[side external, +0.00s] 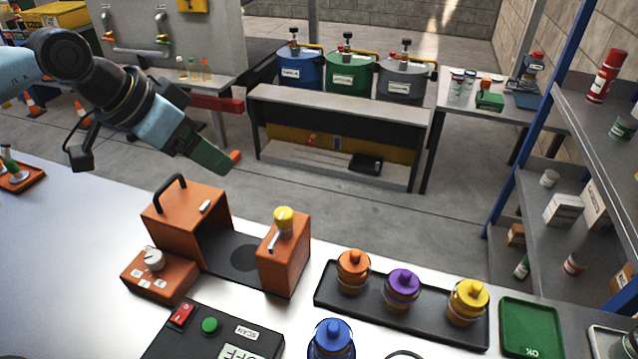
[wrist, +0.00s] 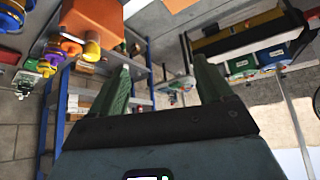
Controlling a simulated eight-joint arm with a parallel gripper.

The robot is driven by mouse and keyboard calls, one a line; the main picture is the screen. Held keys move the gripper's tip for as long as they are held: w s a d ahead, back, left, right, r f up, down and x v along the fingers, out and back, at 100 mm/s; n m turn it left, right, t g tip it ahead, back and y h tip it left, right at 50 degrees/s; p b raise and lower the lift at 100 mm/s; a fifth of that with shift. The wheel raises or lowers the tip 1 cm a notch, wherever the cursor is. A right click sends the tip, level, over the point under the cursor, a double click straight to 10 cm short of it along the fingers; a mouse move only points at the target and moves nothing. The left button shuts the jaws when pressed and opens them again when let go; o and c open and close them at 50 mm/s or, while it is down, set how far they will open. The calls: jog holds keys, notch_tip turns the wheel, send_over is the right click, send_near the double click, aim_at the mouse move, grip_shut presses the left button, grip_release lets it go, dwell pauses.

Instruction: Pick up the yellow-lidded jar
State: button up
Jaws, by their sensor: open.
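The yellow-lidded jar (side external: 468,303) stands upright at the right end of a black tray (side external: 400,327) on the bench. It also shows, small, near the upper left of the wrist view (wrist: 92,50). A purple-lidded jar (side external: 402,290) and an orange-lidded jar (side external: 353,272) stand to its left in the same tray. My gripper (side external: 212,155) is in the air above and behind the orange device, far to the left of the jar. In the wrist view its green fingers (wrist: 162,66) are apart with nothing held between them.
An orange device (side external: 185,220) with a black handle and yellow-topped knob (side external: 284,220) stands between my gripper and the tray. A blue-lidded jar (side external: 332,340) stands in front of the tray. A green OK tray (side external: 531,326) lies to the right. Blue-framed shelving (side external: 560,130) stands beyond.

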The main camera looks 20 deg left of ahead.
jog(key=w+d+m+g+h, duration=0.25)
jog(key=d+m, duration=0.25)
jog(key=d, duration=1.2)
jog(key=m+g, duration=0.1)
jog(key=m, duration=0.3)
send_near(476, 285)
jog(key=shift+h, duration=0.35)
jog(key=shift+a+x, duration=0.15)
jog(key=shift+x, duration=2.45)
jog(key=shift+a+x, duration=0.15)
jog(key=shift+x, duration=2.5)
jog(key=shift+f, duration=0.15)
